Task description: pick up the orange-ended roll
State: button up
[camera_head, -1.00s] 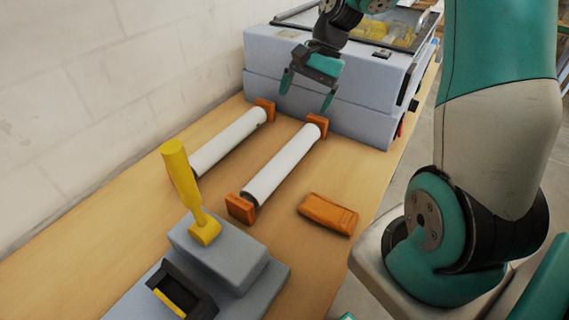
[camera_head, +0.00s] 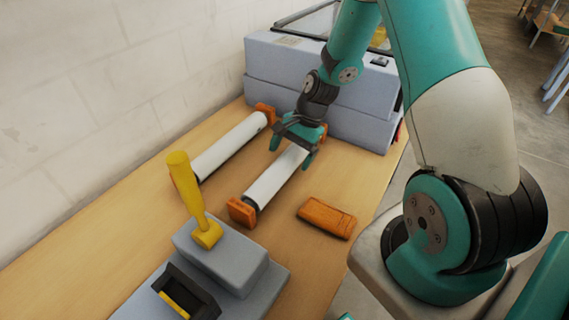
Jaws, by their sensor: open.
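Two white rolls with orange ends lie side by side on the wooden table. The right roll (camera_head: 272,182) has its near orange end (camera_head: 241,211) in clear view. Its far part is partly hidden by my gripper.
A grey laminator (camera_head: 345,97) stands behind the rolls. An orange block (camera_head: 327,217) lies to the right of the right roll. A grey stepped device (camera_head: 222,262) with an upright yellow handle (camera_head: 190,195) stands in front. The wall borders the table's left.

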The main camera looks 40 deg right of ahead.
aim_at(288, 157)
jog(key=shift+p+x, duration=0.45)
jog(key=shift+x, duration=1.4)
jog(key=shift+w+r, duration=0.1)
jog(key=c, duration=1.5)
jog(key=shift+r, duration=0.1)
notch_tip(288, 157, up, 20)
jog(key=b, duration=0.2)
